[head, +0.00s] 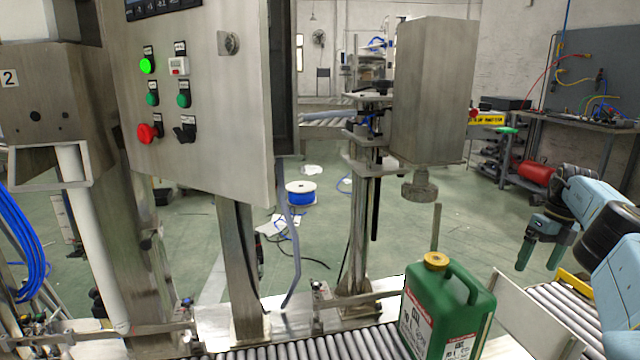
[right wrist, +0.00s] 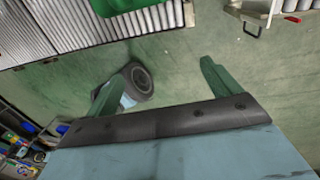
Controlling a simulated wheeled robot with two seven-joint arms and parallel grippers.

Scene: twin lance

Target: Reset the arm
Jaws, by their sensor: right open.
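My right gripper (head: 541,256) hangs at the right side of the head view, above the floor and near the roller conveyor, with nothing between its fingers. In the right wrist view its two green fingers (right wrist: 160,85) are spread wide apart over the green floor. My right arm comes in from the right edge of the head view. My left gripper is in neither view. A green jerrycan (head: 462,312) with a yellow cap stands upright on the conveyor, left of my right gripper and apart from it.
The roller conveyor (head: 560,310) runs along the bottom. A steel control box (head: 205,110) with lit buttons stands at left. A square steel head (head: 430,90) on a post is above the jerrycan. A blue cable spool (head: 301,193) lies on the floor. A workbench (head: 580,125) stands at back right.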

